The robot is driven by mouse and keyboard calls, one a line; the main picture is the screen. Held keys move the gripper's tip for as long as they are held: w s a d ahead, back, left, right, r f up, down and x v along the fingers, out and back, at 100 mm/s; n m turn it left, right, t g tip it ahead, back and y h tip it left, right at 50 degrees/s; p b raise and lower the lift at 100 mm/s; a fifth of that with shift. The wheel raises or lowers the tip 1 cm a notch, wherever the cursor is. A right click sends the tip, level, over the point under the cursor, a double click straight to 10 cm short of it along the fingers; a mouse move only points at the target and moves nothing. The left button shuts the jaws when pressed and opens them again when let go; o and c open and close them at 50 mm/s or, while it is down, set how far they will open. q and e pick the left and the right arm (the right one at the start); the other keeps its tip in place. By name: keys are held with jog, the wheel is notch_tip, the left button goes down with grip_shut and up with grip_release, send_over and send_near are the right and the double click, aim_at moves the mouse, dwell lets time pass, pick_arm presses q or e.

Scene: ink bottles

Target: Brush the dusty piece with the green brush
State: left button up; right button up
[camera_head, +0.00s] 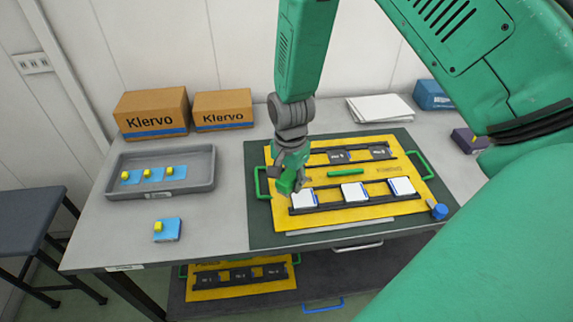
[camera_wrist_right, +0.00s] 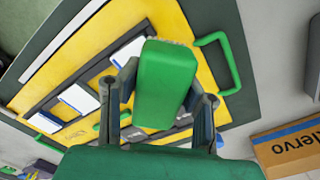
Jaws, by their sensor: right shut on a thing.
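My right gripper (camera_head: 285,186) is shut on the green brush (camera_head: 290,180), above the left end of a yellow board (camera_head: 385,215). In the right wrist view the brush (camera_wrist_right: 165,85) sits between the two fingers (camera_wrist_right: 163,98), with pale bristles along its far edge. Three white pieces with blue edges lie in a dark rack on the board: a left one (camera_head: 304,199) close to the brush, a middle one (camera_head: 354,192) and a right one (camera_head: 401,187). I cannot tell which is dusty, or whether the bristles touch the left piece. My left gripper is not in view.
The board lies on a dark green mat (camera_head: 257,232). A grey tray (camera_head: 200,180) holds blue pieces with yellow tops; another blue piece (camera_head: 168,232) lies in front. Cardboard boxes (camera_head: 152,112), white sheets (camera_head: 380,108) and a blue-ended tool (camera_head: 439,211) are around. A stool (camera_head: 30,218) stands left.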

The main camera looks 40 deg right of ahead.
aim_at(290, 174)
jog(key=shift+w+d+r+p, duration=0.1)
jog(key=shift+d+r+p, duration=0.1)
jog(key=shift+r+p, duration=0.4)
jog(key=shift+d+r+p, duration=0.15)
jog(key=shift+r+p, duration=0.3)
jog(key=shift+r, duration=0.2)
jog(key=shift+a+r, duration=0.1)
jog(key=shift+r, duration=0.2)
jog(key=shift+a, duration=0.25)
jog(key=shift+d, duration=0.15)
